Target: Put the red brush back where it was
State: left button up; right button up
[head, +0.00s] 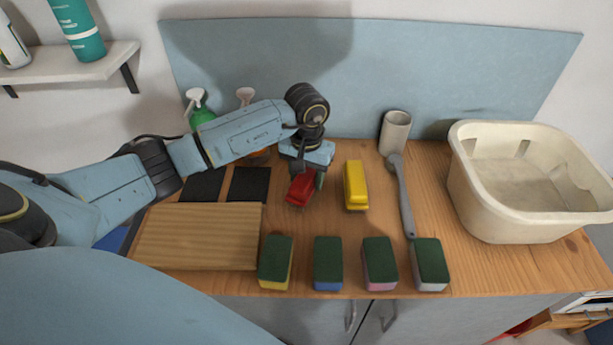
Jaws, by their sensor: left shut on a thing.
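The red brush (301,188) is in the head view, near the middle of the wooden counter. My left gripper (305,172) points down from above and is shut on it. The fingers and wrist hide the brush's far end. I cannot tell whether the brush touches the counter or hangs just above it. Two dark square pads (249,184) lie to the left of the brush, next to each other. A yellow brush (356,186) lies to its right. My right gripper is not in view.
Several sponges (328,263) line the counter's front edge. A wooden board (198,237) lies at the left.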

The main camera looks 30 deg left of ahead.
aim_at(306, 174)
pick_arm(q)
jog(key=shift+f, duration=0.3)
jog(key=shift+f, duration=0.1)
jog(key=shift+f, duration=0.1)
jog(key=o, duration=0.9)
jog(key=shift+o, duration=0.2)
jog(key=shift+r, duration=0.3)
notch_tip(306, 174, up, 12)
jog(key=shift+b, duration=0.45)
jog(key=shift+f, duration=0.1)
